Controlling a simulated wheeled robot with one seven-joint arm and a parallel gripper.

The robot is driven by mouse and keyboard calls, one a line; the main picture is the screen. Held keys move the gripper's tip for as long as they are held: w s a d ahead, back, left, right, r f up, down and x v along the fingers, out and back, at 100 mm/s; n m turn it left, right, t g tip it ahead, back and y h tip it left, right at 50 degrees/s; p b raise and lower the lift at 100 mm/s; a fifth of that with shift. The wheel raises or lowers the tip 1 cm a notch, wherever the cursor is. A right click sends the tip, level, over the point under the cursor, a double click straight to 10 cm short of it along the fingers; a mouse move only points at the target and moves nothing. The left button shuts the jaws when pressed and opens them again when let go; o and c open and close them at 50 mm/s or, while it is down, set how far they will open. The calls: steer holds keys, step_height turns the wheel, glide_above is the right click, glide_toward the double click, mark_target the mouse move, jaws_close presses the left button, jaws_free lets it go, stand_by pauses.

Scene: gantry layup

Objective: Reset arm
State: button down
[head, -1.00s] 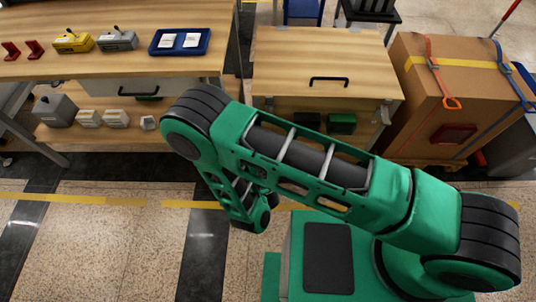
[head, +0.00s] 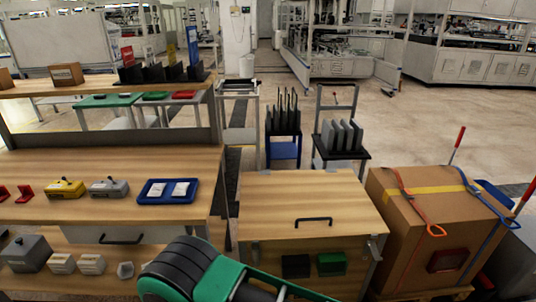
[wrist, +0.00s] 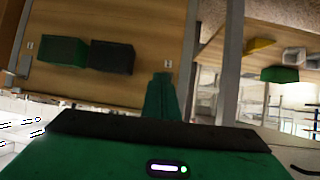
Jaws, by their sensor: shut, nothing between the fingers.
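My arm (head: 190,270) shows only in part at the bottom of the head view, a green and black section in front of the benches. My gripper is out of the head view. In the wrist view my gripper (wrist: 162,76) has its green fingers shut together with nothing between them. They point toward a wooden surface beside a dark box (wrist: 111,57) and a green box (wrist: 62,52). No contact with either box shows.
A wooden cabinet (head: 300,196) and a strapped cardboard box (head: 405,240) stand ahead and right. At left a bench (head: 100,172) carries a blue tray (head: 147,199), a yellow device (head: 65,188) and a grey one (head: 108,187). Open floor (head: 400,120) lies behind.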

steer(key=w+d+r+m+g+h, duration=0.1)
steer(key=w+d+r+m+h, duration=0.15)
steer(key=w+d+r, duration=0.35)
steer(key=w+d+r+m+g+h, duration=0.1)
steer(key=w+d+r+m+h, duration=0.15)
steer(key=d+r, duration=0.5)
steer(key=s+d+r+m+g+h, duration=0.1)
steer(key=d+r+g, duration=0.2)
steer(key=d+r, duration=0.5)
steer(key=s+d+r+m+g+h, duration=0.1)
steer(key=d+r+g, duration=0.2)
steer(key=d, duration=0.8)
steer(key=s+d+r+m+g+y, duration=0.15)
steer(key=s+d+r+g, duration=0.25)
steer(key=s+d+r, duration=0.65)
steer(key=s+r+n+y, duration=0.1)
steer(key=s+r+y, duration=0.2)
steer(key=s, duration=0.6)
steer(key=s+r+n+y, duration=0.1)
steer(key=s+r+y, duration=0.2)
steer(key=s, duration=0.6)
steer(key=shift+s+d, duration=0.35)
steer(key=shift+w, duration=0.1)
